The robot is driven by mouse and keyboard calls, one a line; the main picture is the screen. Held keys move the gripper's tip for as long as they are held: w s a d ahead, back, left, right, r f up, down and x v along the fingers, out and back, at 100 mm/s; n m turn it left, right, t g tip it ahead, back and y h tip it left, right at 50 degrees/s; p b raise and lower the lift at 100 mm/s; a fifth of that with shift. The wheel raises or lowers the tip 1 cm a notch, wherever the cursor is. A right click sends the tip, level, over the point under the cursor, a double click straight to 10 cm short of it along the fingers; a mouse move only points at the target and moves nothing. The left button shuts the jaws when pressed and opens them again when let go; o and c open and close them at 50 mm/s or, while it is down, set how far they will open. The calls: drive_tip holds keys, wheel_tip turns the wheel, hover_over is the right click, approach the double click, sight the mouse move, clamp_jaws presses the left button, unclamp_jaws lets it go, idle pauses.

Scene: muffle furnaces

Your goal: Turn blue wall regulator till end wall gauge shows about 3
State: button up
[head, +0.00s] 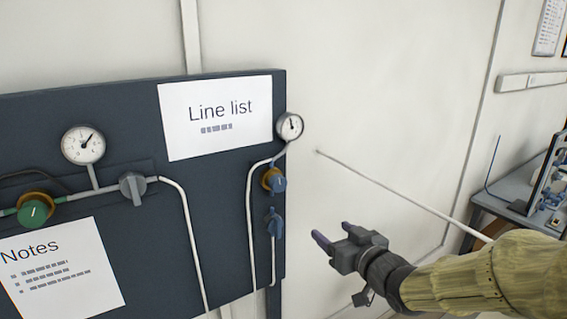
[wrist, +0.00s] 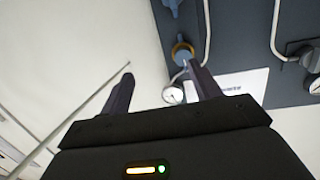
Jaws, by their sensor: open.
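The blue regulator (head: 278,184) with a brass-coloured ring is at the right edge of the dark wall panel in the head view. In the wrist view the blue regulator (wrist: 181,53) sits beyond the right fingertip. The end wall gauge (head: 290,126) is just above it; its needle points roughly upward, and its numbers are too small to read. The gauge (wrist: 173,94) also shows partly between the fingers in the wrist view. My gripper (head: 334,234) is open and empty, to the right of and below the regulator, apart from it. Its fingers show in the wrist view (wrist: 160,72).
A second blue valve (head: 275,223) is directly below the regulator. To the left are a green regulator (head: 35,210), a grey valve (head: 132,188) and another gauge (head: 83,145). A thin pale rod (head: 390,191) crosses before the bare wall. A desk (head: 490,205) stands at right.

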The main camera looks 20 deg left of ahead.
drive_tip(key=s+d+f+m+g+h, duration=0.2)
drive_tip(key=d+f+h, duration=0.2)
drive_tip(key=d+f, duration=0.25)
drive_tip(key=s+d+f+m+g+h, duration=0.1)
drive_tip(key=s+d+f+m+h, duration=0.2)
drive_tip(key=d+f+h, duration=0.4)
drive_tip(key=s+d+f+m+g, duration=0.3)
drive_tip(key=s+d+g, duration=0.3)
drive_tip(key=s+d, duration=0.3)
drive_tip(key=s+f, duration=0.1)
drive_tip(key=s, duration=0.3)
drive_tip(key=shift+w, duration=0.1)
drive_tip(key=shift+c, duration=0.2)
